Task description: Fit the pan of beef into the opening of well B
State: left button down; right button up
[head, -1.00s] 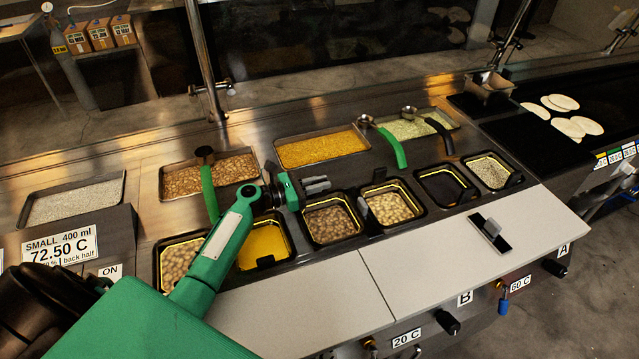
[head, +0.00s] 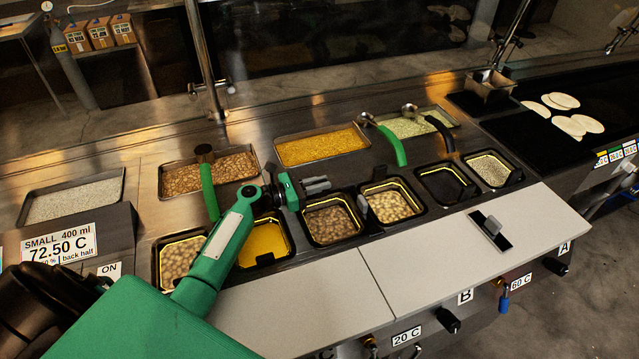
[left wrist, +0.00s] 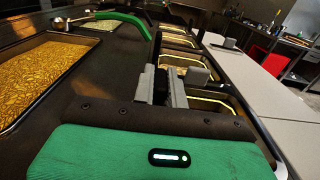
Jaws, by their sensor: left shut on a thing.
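The pan of beef looks to be the black-rimmed pan of brown crumbly food (head: 331,222), third from the left in the front row. It sits in or just over its opening, roughly level with its neighbours. I cannot tell whether it is fully seated. My left gripper (head: 318,185) is at its back edge, with the fingers close together. In the left wrist view the fingers (left wrist: 164,85) close on something dark, apparently the pan's rear edge or grip; they hide the contact. The label B (head: 465,296) is on the counter front. My right gripper is not seen.
Beside it are a yellow-filled pan (head: 262,244) on the left and a tan-filled pan (head: 391,204) on the right. A dark, empty-looking opening (head: 447,186) lies further right. Food trays with green and black ladle handles stand behind. The pale front board (head: 430,250) is mostly clear.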

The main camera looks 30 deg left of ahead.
pick_arm(q)
jog(key=shift+f, duration=0.25)
dwell(0.7)
jog(key=c, duration=1.2)
grip_release()
jog(key=shift+f, duration=0.1)
jog(key=shift+a+r, duration=0.1)
jog(key=shift+r, duration=0.1)
notch_tip(320, 180, up, 7)
jog(key=p, duration=0.6)
jog(key=shift+f, duration=0.15)
